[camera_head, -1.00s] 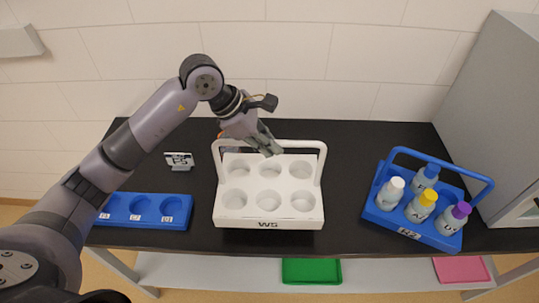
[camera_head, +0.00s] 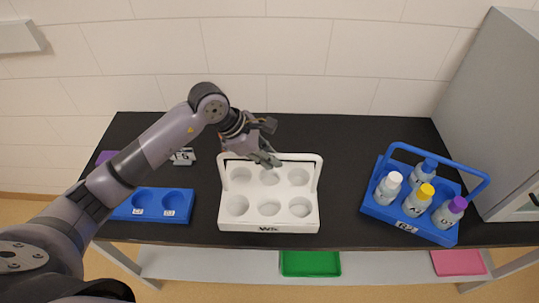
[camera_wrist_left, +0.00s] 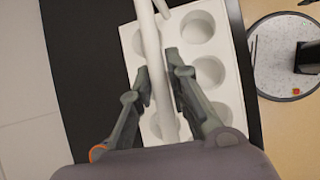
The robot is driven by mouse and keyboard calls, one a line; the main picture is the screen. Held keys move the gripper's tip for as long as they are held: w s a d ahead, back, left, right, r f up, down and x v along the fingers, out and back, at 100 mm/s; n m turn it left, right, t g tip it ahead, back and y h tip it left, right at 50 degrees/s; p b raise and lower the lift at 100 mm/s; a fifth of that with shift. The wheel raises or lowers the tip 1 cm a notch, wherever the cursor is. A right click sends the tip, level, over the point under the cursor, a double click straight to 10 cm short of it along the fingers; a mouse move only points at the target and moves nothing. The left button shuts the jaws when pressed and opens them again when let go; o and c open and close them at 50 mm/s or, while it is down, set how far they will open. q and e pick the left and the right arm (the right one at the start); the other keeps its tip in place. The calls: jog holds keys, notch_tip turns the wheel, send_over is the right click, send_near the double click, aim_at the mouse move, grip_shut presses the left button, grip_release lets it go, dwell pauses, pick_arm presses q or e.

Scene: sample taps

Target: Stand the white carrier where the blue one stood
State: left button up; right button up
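The empty white carrier (camera_head: 228,222), marked W5, stands upright on the black bench, its cups open and its handle arching across. My left gripper (camera_head: 268,160) is at the handle's top bar in the head view. In the left wrist view my left gripper (camera_wrist_left: 158,78) is open, with one finger on each side of the white handle bar (camera_wrist_left: 151,40). The fingers look close to the bar; I cannot tell whether they touch it. The blue carrier (camera_head: 381,213), marked R2, stands at the right of the bench with several capped bottles in it. My right gripper is out of view.
A blue rack (camera_head: 153,212) with round cups lies left of the white carrier, partly behind my left arm. A small label stand (camera_head: 183,157) is behind it. A grey cabinet (camera_head: 500,110) bounds the right. Bare bench lies between the two carriers.

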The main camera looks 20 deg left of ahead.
pick_arm(q)
jog(key=o, duration=0.3)
jog(key=shift+r, duration=0.1)
jog(key=shift+r+p, duration=0.15)
jog(key=shift+p, duration=0.15)
jog(key=b+v, duration=0.3)
jog(key=v, duration=0.9)
jog(key=shift+b, duration=0.4)
jog(key=shift+s, duration=0.1)
